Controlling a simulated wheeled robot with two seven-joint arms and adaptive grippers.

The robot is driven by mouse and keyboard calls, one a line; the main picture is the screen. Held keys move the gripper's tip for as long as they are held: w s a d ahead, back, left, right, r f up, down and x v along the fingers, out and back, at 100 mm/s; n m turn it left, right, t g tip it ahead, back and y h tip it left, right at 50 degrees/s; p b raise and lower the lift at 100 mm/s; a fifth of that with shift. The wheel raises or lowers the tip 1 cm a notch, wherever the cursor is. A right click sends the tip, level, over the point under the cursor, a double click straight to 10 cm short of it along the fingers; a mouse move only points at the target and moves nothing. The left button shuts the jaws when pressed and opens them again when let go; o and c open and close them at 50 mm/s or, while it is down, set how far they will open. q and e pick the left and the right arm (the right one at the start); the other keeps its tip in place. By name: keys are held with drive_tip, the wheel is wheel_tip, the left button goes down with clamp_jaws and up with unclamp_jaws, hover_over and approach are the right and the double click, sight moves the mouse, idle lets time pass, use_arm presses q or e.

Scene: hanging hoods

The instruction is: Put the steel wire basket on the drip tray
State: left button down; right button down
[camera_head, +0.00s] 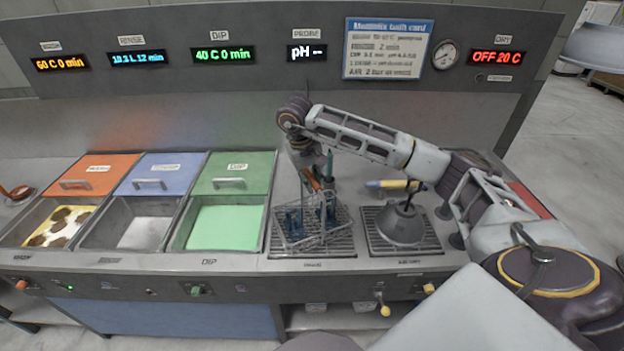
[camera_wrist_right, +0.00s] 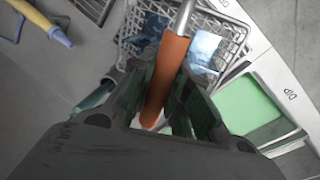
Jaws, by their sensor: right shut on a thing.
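The steel wire basket (camera_head: 281,238) is right of the green bath, over the left grated drip tray (camera_head: 340,251). Blue pieces are in it. The basket (camera_wrist_right: 244,38) also shows beyond the fingers in the right wrist view. Its upright metal stem ends in an orange grip (camera_wrist_right: 165,80). My right gripper (camera_head: 321,178) is shut on this grip above the basket. Whether the basket's underside touches the grating cannot be told. My left gripper is not in view.
A grey cone-shaped thing (camera_head: 402,226) stands on the right grated tray (camera_head: 432,239). A yellow and blue handled tool (camera_head: 390,184) lies behind it. Left are baths with orange, blue and green (camera_head: 217,222) lids. A panel (camera_head: 230,75) with displays rises behind.

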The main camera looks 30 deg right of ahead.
drive_tip(key=c, duration=1.4)
unclamp_jaws()
drive_tip(key=shift+o, duration=0.2)
drive_tip(key=shift+r, duration=0.1)
drive_tip(key=shift+a+r+b, duration=0.2)
drive_tip(key=shift+a+r, duration=0.05)
drive_tip(key=shift+r, duration=0.95)
drive_tip(key=shift+a+r+b, duration=0.15)
drive_tip(key=shift+a+r, duration=0.1)
drive_tip(key=shift+r, duration=0.9)
wheel_tip(320, 180, up, 7)
drive_tip(key=a+p, duration=0.1)
drive_tip(key=shift+w+a, duration=0.15)
drive_tip(key=shift+a, duration=0.05)
